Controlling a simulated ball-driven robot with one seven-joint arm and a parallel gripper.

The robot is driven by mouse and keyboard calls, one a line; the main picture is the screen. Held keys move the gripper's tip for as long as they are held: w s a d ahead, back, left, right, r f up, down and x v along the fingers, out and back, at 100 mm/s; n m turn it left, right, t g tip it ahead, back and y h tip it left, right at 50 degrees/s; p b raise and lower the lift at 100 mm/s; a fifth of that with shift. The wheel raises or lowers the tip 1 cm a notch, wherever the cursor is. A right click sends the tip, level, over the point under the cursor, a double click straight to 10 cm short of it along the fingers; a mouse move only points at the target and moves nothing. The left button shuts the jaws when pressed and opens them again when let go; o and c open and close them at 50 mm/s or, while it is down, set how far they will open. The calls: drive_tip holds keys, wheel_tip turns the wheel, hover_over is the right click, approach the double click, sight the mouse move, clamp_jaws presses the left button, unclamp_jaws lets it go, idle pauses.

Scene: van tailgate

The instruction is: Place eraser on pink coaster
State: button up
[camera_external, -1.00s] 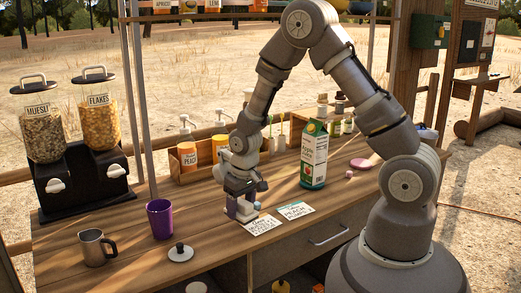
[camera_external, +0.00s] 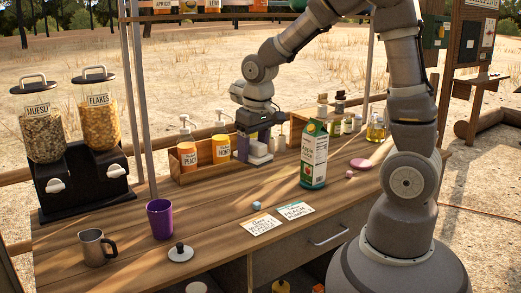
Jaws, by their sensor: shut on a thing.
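My gripper (camera_external: 256,145) is near the back of the wooden counter, in front of the bottle rack. It is shut on a small pale block, apparently the eraser (camera_external: 259,158), which shows at its lower end. The fingers partly hide the block, so its full shape is unclear. The pink coaster (camera_external: 361,164) is a flat round disc on the counter at the right, behind and right of the green and white carton. My gripper is well to the left of it. The coaster's top looks bare.
A tall carton (camera_external: 314,155) stands between my gripper and the coaster. A purple cup (camera_external: 160,219) stands left. Bottles (camera_external: 221,148) line the back.

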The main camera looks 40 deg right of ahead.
wheel_tip(320, 180, up, 10)
drive_tip(key=shift+w+f, duration=0.1)
drive_tip(key=w+d+m, duration=0.3)
drive_tip(key=d+m, duration=0.1)
drive_tip(key=d, duration=0.4)
drive_tip(key=w+d+m, duration=0.3)
drive_tip(key=d, duration=0.6)
drive_tip(key=s+d+m+h+p, duration=0.15)
drive_tip(key=d+m, duration=0.25)
drive_tip(key=d, duration=0.7)
drive_tip(key=s+d+m+g+b, duration=0.1)
drive_tip(key=s+d+m, duration=0.3)
drive_tip(key=d, duration=0.6)
drive_tip(key=s+d+m+p, duration=0.15)
drive_tip(key=d+m, duration=0.35)
drive_tip(key=d, duration=0.6)
drive_tip(key=b, duration=0.4)
hover_over(363, 166)
drive_tip(key=f, duration=2.8)
drive_tip(key=shift+a, duration=0.3)
wheel_tip(363, 166, down, 4)
drive_tip(key=shift+r+b, duration=0.25)
drive_tip(key=shift+b, duration=0.2)
drive_tip(key=shift+s+r, duration=0.1)
